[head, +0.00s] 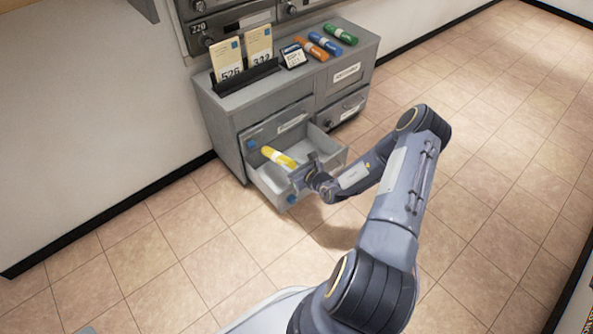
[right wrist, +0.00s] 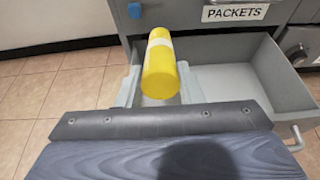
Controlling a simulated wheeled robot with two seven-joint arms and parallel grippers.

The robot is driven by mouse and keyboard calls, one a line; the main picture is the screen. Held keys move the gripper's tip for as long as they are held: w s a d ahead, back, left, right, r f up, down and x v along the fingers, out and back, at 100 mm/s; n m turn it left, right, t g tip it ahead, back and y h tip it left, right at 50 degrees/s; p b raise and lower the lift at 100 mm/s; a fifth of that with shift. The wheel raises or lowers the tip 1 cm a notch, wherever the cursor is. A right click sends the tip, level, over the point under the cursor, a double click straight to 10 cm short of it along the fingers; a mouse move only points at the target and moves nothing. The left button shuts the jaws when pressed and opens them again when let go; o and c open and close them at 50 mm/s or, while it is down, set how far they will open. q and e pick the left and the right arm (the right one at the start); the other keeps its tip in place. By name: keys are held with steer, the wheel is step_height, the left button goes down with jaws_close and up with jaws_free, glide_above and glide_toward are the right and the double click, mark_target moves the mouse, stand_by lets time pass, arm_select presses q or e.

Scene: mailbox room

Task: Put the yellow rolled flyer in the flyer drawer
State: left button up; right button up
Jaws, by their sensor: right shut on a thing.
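The yellow rolled flyer (head: 278,157) has a pale band and is held over the open lower-left drawer (head: 268,184) of the grey cabinet. My right gripper (head: 297,167) is shut on the flyer's near end. In the right wrist view the flyer (right wrist: 161,68) sticks out between the pale fingers (right wrist: 155,92), above the drawer's left part. The open drawer (right wrist: 280,85) looks empty where its inside shows. Its front label is not readable. My left gripper is not in view.
On the cabinet top (head: 316,77) lie several rolled flyers: orange (head: 310,47), blue (head: 325,43) and green (head: 341,34). Numbered cards (head: 229,62) stand in a black holder. A shut drawer labelled PACKETS (right wrist: 236,13) is above the open one. The tiled floor is clear.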

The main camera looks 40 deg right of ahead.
step_height(320, 180, down, 6)
steer(key=w+b, duration=0.2)
steer(key=b, duration=0.1)
steer(key=shift+w+r, duration=0.2)
steer(key=shift+w, duration=0.15)
steer(key=shift+a, duration=0.1)
steer(key=o, duration=1)
steer(key=shift+o, duration=0.2)
